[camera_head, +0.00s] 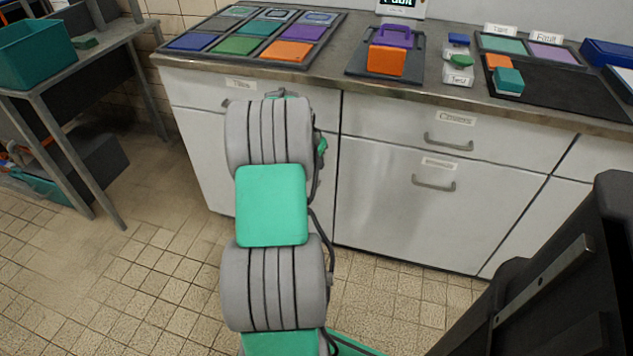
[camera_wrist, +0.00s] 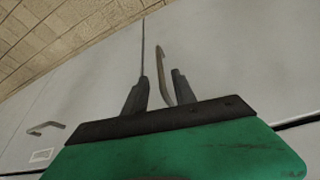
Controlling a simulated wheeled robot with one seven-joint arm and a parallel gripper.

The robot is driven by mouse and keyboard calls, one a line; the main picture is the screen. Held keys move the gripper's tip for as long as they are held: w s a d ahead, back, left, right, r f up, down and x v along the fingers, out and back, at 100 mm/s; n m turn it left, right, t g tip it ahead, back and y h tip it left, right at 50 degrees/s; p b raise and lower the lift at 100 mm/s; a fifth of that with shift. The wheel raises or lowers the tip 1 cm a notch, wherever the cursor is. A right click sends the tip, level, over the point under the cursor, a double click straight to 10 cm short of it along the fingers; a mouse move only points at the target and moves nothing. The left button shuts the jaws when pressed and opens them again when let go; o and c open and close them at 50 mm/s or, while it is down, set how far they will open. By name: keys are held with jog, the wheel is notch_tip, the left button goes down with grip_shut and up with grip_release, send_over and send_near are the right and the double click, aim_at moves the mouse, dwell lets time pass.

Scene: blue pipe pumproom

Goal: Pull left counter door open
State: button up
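The left counter door (camera_head: 203,155) is a light grey panel under the left drawer, and it looks closed. My arm covers much of it in the head view and hides my gripper there. In the wrist view, my gripper (camera_wrist: 160,76) is open at the door front. A slim metal bar handle (camera_wrist: 161,62) shows between its two dark fingers, with a gap visible beside it. Whether a finger touches the handle, I cannot tell. A dark seam between door panels (camera_wrist: 142,45) runs close to the handle.
The right door's handle (camera_head: 433,184) sits under a label, and a drawer handle (camera_head: 448,143) is above it. The countertop (camera_head: 340,90) holds trays and blocks. A grey side table (camera_head: 80,62) stands at the left. Tiled floor (camera_head: 120,275) before the counter's left part is clear.

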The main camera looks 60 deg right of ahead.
aim_at(316, 168)
jog(key=b+x, duration=0.1)
jog(key=x, duration=0.5)
jog(key=shift+d+f+b, duration=0.1)
jog(key=shift+f+b, duration=0.2)
jog(key=shift+f, duration=0.05)
grip_shut()
dwell(1.0)
